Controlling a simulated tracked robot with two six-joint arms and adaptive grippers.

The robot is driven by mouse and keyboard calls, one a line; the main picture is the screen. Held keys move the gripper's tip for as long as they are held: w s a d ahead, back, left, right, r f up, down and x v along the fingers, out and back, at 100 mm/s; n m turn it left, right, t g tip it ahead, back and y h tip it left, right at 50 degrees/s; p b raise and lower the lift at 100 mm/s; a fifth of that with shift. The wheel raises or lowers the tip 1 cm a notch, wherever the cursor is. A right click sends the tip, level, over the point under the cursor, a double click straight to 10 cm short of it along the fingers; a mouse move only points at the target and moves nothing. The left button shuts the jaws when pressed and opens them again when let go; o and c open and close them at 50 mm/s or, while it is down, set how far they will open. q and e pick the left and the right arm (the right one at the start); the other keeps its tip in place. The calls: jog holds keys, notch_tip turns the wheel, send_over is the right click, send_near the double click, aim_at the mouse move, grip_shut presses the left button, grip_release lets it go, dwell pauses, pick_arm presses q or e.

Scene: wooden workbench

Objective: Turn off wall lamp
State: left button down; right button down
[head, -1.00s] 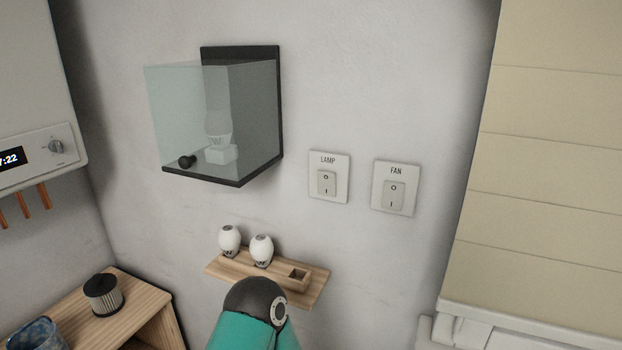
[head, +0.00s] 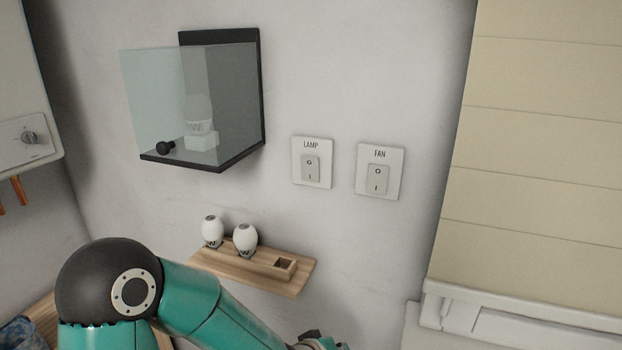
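The wall lamp (head: 200,118) is a glass box with a black back plate and base, fixed to the wall at upper left, with a white bulb inside that does not look lit. The switch marked LAMP (head: 311,166) is on the wall right of it, a white plate with a rocker marked O above and I below. An arm of mine crosses the lower left, below the shelf, and runs toward the bottom edge. Only a small grey part of its far end shows at the bottom edge; no gripper fingers are visible. My other arm is out of view.
A similar switch marked FAN (head: 379,174) sits just right of the LAMP one. A small wooden shelf (head: 290,283) with two white bulbs (head: 245,240) is below the lamp. A beige panelled unit (head: 545,150) stands at right. The wall before the switches is clear.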

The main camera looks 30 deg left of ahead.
aim_at(311, 164)
pick_arm(q)
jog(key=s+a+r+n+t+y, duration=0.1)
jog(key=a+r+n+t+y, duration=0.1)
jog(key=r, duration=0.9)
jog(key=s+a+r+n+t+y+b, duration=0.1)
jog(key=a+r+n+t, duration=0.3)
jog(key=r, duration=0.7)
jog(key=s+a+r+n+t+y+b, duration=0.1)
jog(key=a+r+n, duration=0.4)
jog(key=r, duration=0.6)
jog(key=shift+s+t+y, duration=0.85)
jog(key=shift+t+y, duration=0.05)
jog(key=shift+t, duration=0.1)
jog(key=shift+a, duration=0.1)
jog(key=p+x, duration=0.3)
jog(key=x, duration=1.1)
jog(key=shift+p, duration=0.4)
